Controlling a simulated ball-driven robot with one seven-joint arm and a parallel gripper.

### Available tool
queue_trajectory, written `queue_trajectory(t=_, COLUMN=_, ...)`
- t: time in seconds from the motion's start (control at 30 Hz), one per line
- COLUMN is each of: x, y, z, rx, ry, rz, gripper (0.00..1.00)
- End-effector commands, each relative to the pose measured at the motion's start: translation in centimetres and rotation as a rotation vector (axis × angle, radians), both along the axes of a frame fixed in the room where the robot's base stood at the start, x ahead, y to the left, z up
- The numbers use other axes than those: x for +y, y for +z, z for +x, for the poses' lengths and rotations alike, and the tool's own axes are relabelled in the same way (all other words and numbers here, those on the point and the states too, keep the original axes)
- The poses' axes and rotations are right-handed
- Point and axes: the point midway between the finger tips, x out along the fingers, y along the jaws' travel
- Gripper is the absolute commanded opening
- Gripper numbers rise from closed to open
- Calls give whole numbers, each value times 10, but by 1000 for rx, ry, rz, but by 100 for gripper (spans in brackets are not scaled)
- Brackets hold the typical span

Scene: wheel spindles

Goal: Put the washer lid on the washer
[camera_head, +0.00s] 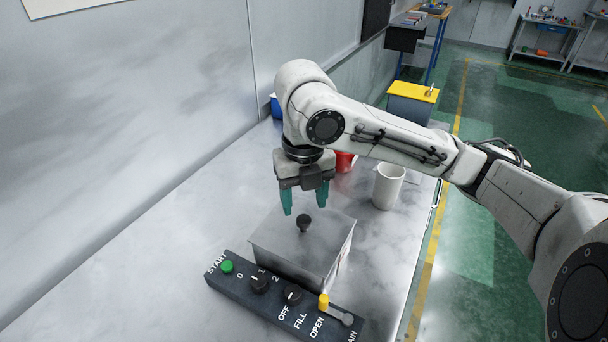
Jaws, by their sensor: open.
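The washer (318,272) is a grey metal box on the table, behind a dark control panel. The flat grey washer lid (275,236) lies on top of it and covers its opening; I cannot tell if it is fully seated. A black round knob (304,223) stands up from the lid. My gripper (305,207) points down just above the lid, its two teal fingers apart on either side of the knob. I cannot tell whether a finger touches the knob. The far part of the lid is partly behind the fingers.
The control panel (240,286) has a green button, black dials and a yellow-tipped lever (324,302). A white cup (388,187) and a red container (345,161) stand behind the washer. A blue container (276,108) is farther back by the wall. The table's left side is clear.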

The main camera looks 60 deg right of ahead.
Motion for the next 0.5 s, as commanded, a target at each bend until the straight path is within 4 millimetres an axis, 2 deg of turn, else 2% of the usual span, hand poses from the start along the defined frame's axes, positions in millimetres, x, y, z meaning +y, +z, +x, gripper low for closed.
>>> queue_trajectory(t=0.03, x=-1, y=12, z=0, rx=-2, ry=1, rz=-6, gripper=58)
queue_trajectory(t=0.2, x=0, y=40, z=0, rx=-2, ry=0, rz=-4, gripper=58)
queue_trajectory(t=0.33, x=0, y=53, z=0, rx=-1, ry=0, rz=-2, gripper=58)
queue_trajectory(t=0.5, x=0, y=59, z=0, rx=-1, ry=-1, rz=-1, gripper=58)
